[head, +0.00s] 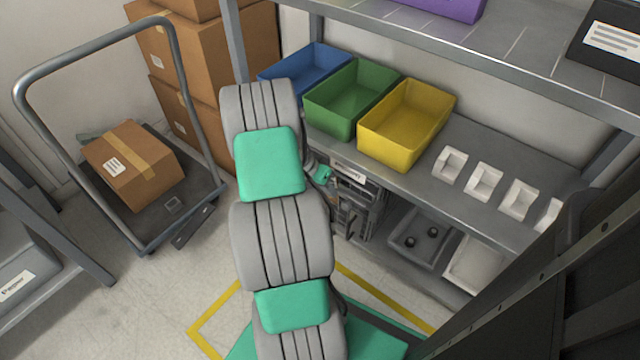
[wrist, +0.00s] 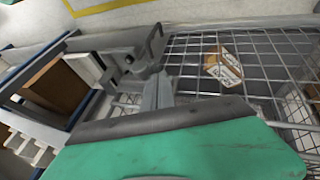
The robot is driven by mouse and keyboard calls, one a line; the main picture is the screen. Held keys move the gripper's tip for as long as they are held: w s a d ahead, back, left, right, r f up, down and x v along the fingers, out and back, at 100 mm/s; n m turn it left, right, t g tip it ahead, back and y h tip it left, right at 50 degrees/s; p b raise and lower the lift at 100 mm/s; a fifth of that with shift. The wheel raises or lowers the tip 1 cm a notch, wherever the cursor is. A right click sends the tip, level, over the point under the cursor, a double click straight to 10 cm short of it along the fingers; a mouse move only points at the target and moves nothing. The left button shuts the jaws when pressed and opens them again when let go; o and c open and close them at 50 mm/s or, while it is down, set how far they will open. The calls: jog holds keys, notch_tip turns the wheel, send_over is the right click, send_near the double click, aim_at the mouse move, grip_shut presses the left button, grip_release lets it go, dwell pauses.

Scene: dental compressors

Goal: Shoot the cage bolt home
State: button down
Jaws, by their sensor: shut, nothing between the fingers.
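The wire cage (wrist: 245,85) fills the right half of the wrist view, a grid of thin metal bars. A grey metal bolt fitting (wrist: 128,60) sits at its left edge, with an upright lug (wrist: 155,45) at its right end. My gripper (wrist: 158,92) points at this fitting from below in the picture, its narrow grey fingers together and empty. The fingertips are close to the fitting; I cannot tell whether they touch it. How far the bolt is drawn is unclear. In the head view my arm hides the gripper and most of the cage area.
A carton with a white label (wrist: 224,66) shows through the mesh. In the head view, blue, green and yellow bins (head: 405,125) and small white holders (head: 483,182) stand on the shelf. A trolley with a carton (head: 133,165) stands left; some floor is clear.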

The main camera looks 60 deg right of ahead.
aim_at(349, 202)
jog(key=shift+s+f, duration=0.25)
jog(key=shift+s, duration=0.35)
jog(key=shift+s+f, duration=0.2)
jog(key=shift+s, duration=0.35)
jog(key=shift+s, duration=0.1)
jog(key=s, duration=0.2)
jog(key=s+p, duration=0.1)
jog(key=shift+s+a, duration=0.35)
jog(key=shift+s, duration=0.05)
jog(key=shift+w, duration=0.1)
